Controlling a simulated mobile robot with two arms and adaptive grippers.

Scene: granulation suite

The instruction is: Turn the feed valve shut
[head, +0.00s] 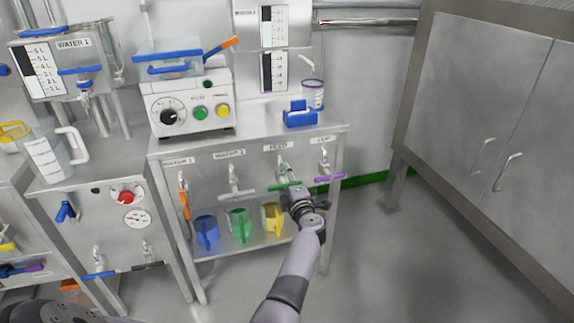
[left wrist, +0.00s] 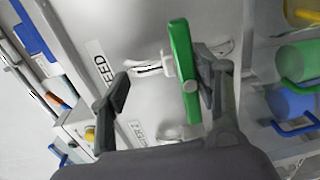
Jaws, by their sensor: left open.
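The feed valve has a green bar handle (head: 285,187) on the steel cabinet front, under the FEED label (head: 278,147). The handle lies roughly level, crosswise to its upright pipe. My left gripper (head: 295,194) is right at it, reaching up from below. In the left wrist view the green handle (left wrist: 184,72) stands between the spread fingers of my left gripper (left wrist: 162,70). It is close to the right-hand finger; I cannot tell if they touch. The left-hand finger is clearly apart from it. My right gripper is not in view.
Neighbouring valves have a purple handle (head: 330,177), a white handle (head: 236,194) and an upright orange handle (head: 184,199). Blue (head: 206,229), green (head: 239,223) and yellow (head: 271,217) jugs stand on the shelf below. Open floor (head: 365,255) lies to the right, before a grey cupboard (head: 480,110).

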